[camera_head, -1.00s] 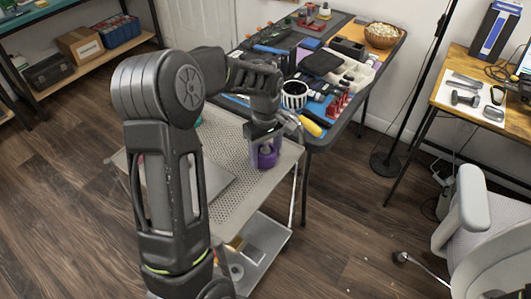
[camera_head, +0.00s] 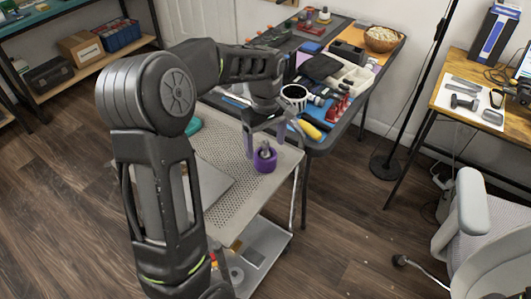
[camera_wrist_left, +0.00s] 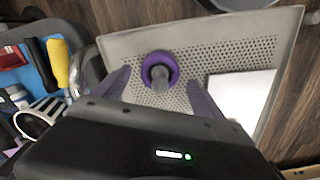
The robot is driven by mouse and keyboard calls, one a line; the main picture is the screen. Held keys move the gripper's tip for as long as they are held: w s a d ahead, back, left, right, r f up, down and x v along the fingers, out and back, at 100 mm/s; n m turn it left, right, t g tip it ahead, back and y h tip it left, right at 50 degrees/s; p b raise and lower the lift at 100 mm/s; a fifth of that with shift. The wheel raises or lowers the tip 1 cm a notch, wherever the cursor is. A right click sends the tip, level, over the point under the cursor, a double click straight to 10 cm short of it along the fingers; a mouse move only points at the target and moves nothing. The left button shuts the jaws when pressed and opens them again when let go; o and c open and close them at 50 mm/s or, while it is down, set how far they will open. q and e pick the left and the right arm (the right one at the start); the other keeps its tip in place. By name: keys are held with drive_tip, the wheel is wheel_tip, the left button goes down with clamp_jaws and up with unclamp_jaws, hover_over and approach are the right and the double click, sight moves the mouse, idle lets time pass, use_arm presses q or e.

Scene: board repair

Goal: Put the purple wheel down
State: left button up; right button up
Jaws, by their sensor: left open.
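The purple wheel (camera_head: 265,161) rests on the perforated top of the metal cart (camera_head: 232,205), near the cart's corner beside the dark table. It has a grey hub or post in its middle. It also shows in the left wrist view (camera_wrist_left: 160,68), lying on the perforated surface. My left gripper (camera_head: 265,135) is open just above and behind the wheel. In the left wrist view its two purple-grey fingers stand apart on either side of the wheel, clear of it. My right gripper is not in view.
A laptop-like grey panel (camera_head: 205,183) lies on the cart, left of the wheel. The dark table (camera_head: 352,108) behind holds a black-and-white striped cup (camera_head: 294,97), a yellow-handled tool (camera_head: 311,130) and other tools. A grey chair (camera_head: 475,215) stands at the right.

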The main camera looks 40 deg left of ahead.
use_arm(q)
wheel_tip(320, 180, up, 6)
drive_tip(key=shift+r, duration=0.2)
idle(0.6)
